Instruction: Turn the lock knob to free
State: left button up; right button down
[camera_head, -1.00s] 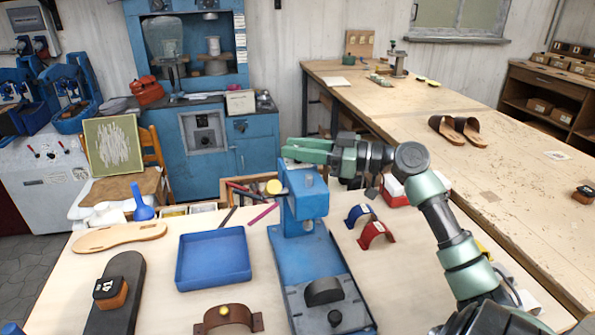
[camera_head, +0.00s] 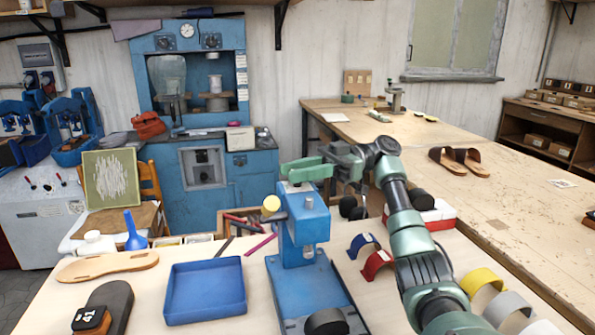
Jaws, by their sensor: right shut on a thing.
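The blue press (camera_head: 305,222) stands upright on the light worktable, with a round yellow end piece (camera_head: 270,204) sticking out to its left and a small grey round part (camera_head: 309,203) on its head. My right gripper (camera_head: 305,172), with green fingers, reaches in from the right at the very top of the press head. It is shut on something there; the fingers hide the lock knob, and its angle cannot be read. A dark rounded part (camera_head: 325,322) sits on the press base, cut by the lower edge. My left gripper is out of view.
A blue tray (camera_head: 205,292) and a tan sole (camera_head: 107,266) lie left of the press. A blue arch (camera_head: 362,244) and a red arch (camera_head: 378,264) stand close to its right. My right arm crosses above the table's right part.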

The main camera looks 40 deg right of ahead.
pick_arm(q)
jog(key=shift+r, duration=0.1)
pick_arm(e)
jog(key=shift+n+g, duration=0.3)
jog(key=shift+g, duration=0.2)
jog(key=c, duration=1.1)
grip_release()
